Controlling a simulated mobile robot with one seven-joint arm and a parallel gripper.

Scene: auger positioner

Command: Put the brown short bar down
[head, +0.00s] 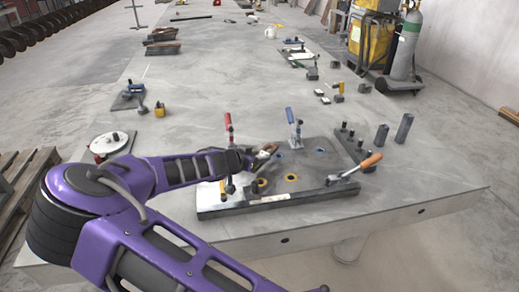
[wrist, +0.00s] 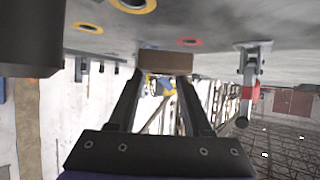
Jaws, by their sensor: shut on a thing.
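My gripper (wrist: 160,75) is shut on the brown short bar (wrist: 165,62), which lies across the fingertips in the wrist view. In the head view my gripper (head: 258,157) is over the left part of the dark fixture plate (head: 310,180), with the brown bar (head: 268,148) at its tip. The plate has several holes with blue and yellow rings, and the wrist view also shows a red ring (wrist: 189,42). I cannot tell whether the bar touches the plate.
Toggle clamps with red (head: 228,124), blue (head: 290,116) and orange (head: 370,161) handles stand around the plate. Dark upright blocks (head: 404,128) stand at its right. A round white-topped device (head: 109,143) is at left. The grey table (head: 205,75) has clear room behind the plate.

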